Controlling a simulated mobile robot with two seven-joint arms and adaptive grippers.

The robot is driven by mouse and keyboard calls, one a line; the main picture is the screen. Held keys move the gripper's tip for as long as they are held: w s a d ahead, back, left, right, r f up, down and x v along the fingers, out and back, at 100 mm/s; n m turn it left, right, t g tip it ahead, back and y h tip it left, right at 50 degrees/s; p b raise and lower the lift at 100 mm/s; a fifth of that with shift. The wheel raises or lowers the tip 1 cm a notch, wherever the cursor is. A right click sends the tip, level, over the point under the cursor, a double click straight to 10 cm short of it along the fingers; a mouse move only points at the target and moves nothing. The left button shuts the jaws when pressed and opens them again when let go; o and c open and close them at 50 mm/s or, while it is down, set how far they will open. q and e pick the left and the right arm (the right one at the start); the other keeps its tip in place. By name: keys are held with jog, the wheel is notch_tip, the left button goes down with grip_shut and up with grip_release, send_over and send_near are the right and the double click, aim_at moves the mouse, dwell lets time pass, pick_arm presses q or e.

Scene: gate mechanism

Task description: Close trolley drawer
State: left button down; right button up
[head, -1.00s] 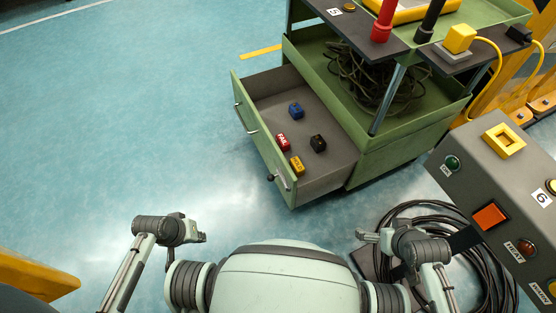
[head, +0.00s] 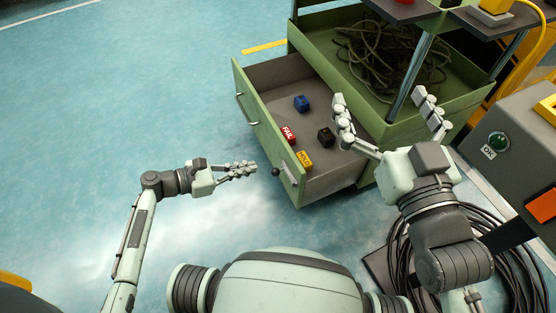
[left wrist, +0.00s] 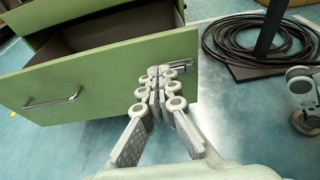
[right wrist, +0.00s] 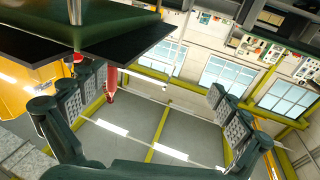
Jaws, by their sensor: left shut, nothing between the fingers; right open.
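The green trolley drawer (head: 262,125) stands pulled out from the trolley body (head: 410,130). Its front panel shows large in the left wrist view (left wrist: 95,80), with one metal handle (left wrist: 52,103) on the left. A second handle (head: 289,174) sits near the front's close end; it is partly hidden behind my fingers in the left wrist view. My left gripper (head: 250,169) is shut and empty, its fingertips close to that end of the drawer front; I cannot tell whether they touch. My right gripper (head: 384,105) is open and empty, raised above the drawer's trolley side.
The drawer holds a blue block (head: 302,103), a red FAIL block (head: 288,134), a yellow HOLD block (head: 304,159) and a black block (head: 325,137). Coiled black cable (head: 500,245) lies on the floor at right, below a grey control box (head: 520,130). Floor left of the drawer is clear.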

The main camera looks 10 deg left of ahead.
pick_arm(q)
jog(key=b, duration=0.1)
send_near(289, 157)
jog(key=w+d+f, duration=0.1)
jog(key=d+f, duration=0.1)
jog(key=w+d, duration=0.2)
jog(key=shift+d+r, duration=0.1)
jog(key=shift+d, duration=0.3)
jog(key=shift+w+d, duration=0.2)
jog(key=shift+d, duration=0.05)
pick_arm(e)
notch_tip(289, 157, up, 7)
jog(key=s+a+t+y, duration=0.1)
jog(key=s+t+y, duration=0.1)
jog(key=t, duration=0.1)
jog(key=shift+a+t, duration=0.15)
jog(key=shift+t, duration=0.25)
jog(key=shift+f, duration=0.1)
